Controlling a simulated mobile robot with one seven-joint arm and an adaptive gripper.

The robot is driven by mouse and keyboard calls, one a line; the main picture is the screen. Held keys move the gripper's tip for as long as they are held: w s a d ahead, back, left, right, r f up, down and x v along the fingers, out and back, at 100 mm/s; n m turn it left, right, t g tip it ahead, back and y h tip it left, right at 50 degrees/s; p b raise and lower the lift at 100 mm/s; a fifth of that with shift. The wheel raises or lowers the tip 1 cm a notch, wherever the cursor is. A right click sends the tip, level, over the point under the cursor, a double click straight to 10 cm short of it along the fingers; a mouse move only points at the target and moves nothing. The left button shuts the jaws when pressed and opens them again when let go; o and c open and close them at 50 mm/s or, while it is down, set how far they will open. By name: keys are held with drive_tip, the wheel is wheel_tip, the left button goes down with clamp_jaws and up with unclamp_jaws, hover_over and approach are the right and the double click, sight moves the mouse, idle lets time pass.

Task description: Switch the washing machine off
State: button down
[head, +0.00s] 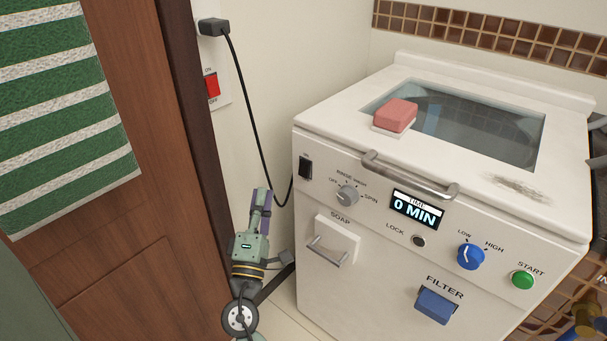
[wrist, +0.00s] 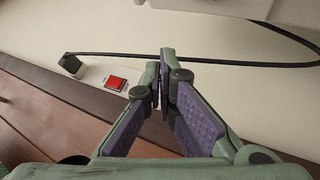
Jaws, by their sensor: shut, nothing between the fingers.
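The white washing machine (head: 375,245) stands right of centre in the head view. Its front has a small black switch (head: 305,168) at the upper left, a grey dial (head: 348,195) marked OFF, RINSE and SPIN, and a display (head: 416,209) reading 0 MIN. A red wall switch (head: 212,86) marked ON and OFF is on the wall at the left; it also shows in the wrist view (wrist: 117,83). My gripper (head: 262,190) is low in front of the wall, left of the machine, pointing up. In the wrist view my gripper (wrist: 163,55) is shut and empty, apart from the wall switch.
A black plug (head: 213,27) sits above the wall switch, its cable (head: 252,110) hanging down behind my gripper. A brown door (head: 120,190) with a green striped towel (head: 62,120) is at left. A pink sponge (head: 396,114) lies on the lid, behind the metal handle (head: 410,176).

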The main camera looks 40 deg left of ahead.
sight(305, 169)
drive_tip(key=shift+w, duration=0.1)
drive_tip(key=w+f, duration=0.1)
drive_tip(key=w, duration=0.7)
drive_tip(key=shift+w+d, duration=0.3)
drive_tip(key=shift+f, duration=0.15)
idle(1.1)
drive_tip(key=shift+w+b, duration=0.4)
drive_tip(key=shift+w, duration=0.35)
idle(0.4)
idle(0.3)
drive_tip(key=shift+s, duration=0.8)
